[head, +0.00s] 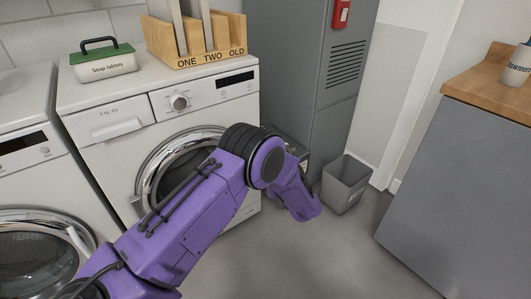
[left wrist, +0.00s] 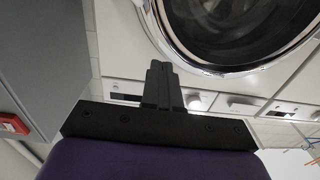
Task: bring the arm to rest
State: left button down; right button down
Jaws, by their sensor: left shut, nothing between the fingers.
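My left arm (head: 200,215), purple with black joints, comes in from the lower left in the head view and bends in front of the washing machine (head: 100,165). Its gripper is not clearly visible there. In the left wrist view my left gripper (left wrist: 161,84) has its dark fingers together, with nothing between them. The round machine door (left wrist: 235,30) shows beyond the fingertips, apart from them as far as I can tell. My right gripper is in neither view.
A green-lidded soap tablets box (head: 104,64) and a wooden divided box (head: 200,45) stand on the machine. A grey bin (head: 345,185) stands on the floor by a grey cabinet (head: 300,60). A wood-topped counter (head: 490,90) is at right. Floor (head: 320,260) in front is clear.

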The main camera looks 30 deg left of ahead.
pick_arm(q)
jog(key=shift+f, duration=0.1)
jog(key=s+d+f+m+t+h, duration=0.25)
jog(key=s+f+h, duration=0.25)
jog(key=f, duration=0.3)
jog(key=s+d+f+m+t+h, duration=0.25)
jog(key=s+f+h, duration=0.2)
jog(key=f, duration=0.25)
jog(key=s+d+f+m+g+h, duration=0.1)
jog(key=s+f+g+h, duration=0.2)
jog(key=s, duration=1.1)
jog(key=s+d+f+m+g+h, duration=0.1)
jog(key=s+f+m+g+h, duration=0.3)
jog(key=s, duration=1)
notch_tip(320, 180, up, 23)
jog(key=n+y+p, duration=0.2)
jog(key=p, duration=2)
jog(key=shift+w+f+y, duration=0.15)
jog(key=shift+w+y, duration=0.2)
jog(key=shift+w, duration=0.1)
jog(key=shift+d, duration=0.1)
